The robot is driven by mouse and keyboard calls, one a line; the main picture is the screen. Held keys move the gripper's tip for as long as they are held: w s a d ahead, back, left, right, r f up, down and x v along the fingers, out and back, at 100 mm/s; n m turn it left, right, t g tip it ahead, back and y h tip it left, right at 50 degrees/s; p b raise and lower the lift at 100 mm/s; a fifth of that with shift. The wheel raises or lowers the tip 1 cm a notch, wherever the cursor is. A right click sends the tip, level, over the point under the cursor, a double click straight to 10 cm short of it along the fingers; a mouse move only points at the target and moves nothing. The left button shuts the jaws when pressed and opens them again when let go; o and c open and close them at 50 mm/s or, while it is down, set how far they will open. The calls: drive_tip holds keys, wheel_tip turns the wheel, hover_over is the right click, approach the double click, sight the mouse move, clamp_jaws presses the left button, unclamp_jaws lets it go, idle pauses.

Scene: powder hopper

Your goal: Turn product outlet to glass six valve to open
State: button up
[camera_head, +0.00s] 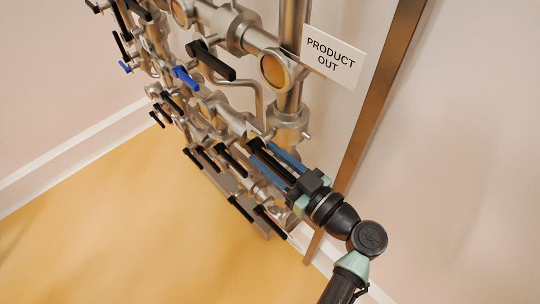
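The white "PRODUCT OUT" sign (333,57) hangs at the upper right of the steel pipework. Beside it is a round amber sight glass (275,72) in a pipe fitting. Several black lever handles stick out of the valves, and I cannot tell which one is the glass six valve. My gripper (262,152), with two blue fingers, reaches in from the lower right. Its fingers are apart, with a black lever handle (259,145) lying between them. I cannot tell whether they touch it. The valve body behind is partly hidden by my gripper.
More black levers (212,60) and blue levers (185,78) crowd the pipework to the left and above. Several low levers (240,208) lie close left of my gripper. A brown upright post (385,85) stands to the right. The yellow floor (110,220) is clear.

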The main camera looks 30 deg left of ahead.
clamp_jaws()
idle(1.2)
